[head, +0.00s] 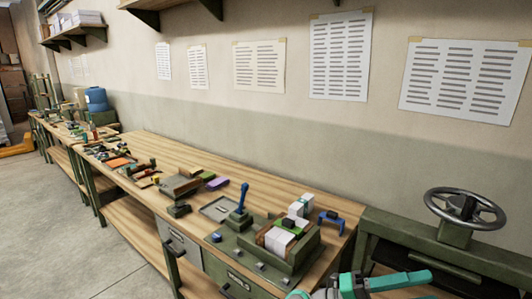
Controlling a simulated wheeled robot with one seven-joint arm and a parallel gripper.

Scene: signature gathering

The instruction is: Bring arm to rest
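Teal and grey parts of my arm (398,281) show at the bottom right edge of the head view, low in front of the workbench. The frame's edge cuts the arm off. I cannot make out gripper fingers or anything held.
A long wooden workbench (148,147) runs along the wall, with tools and blocks on it. A green fixture (236,243) with a blue-handled lever (243,197) and white blocks stands near its front end. A handwheel (466,208) stands at the right. The concrete floor (40,215) at left is clear.

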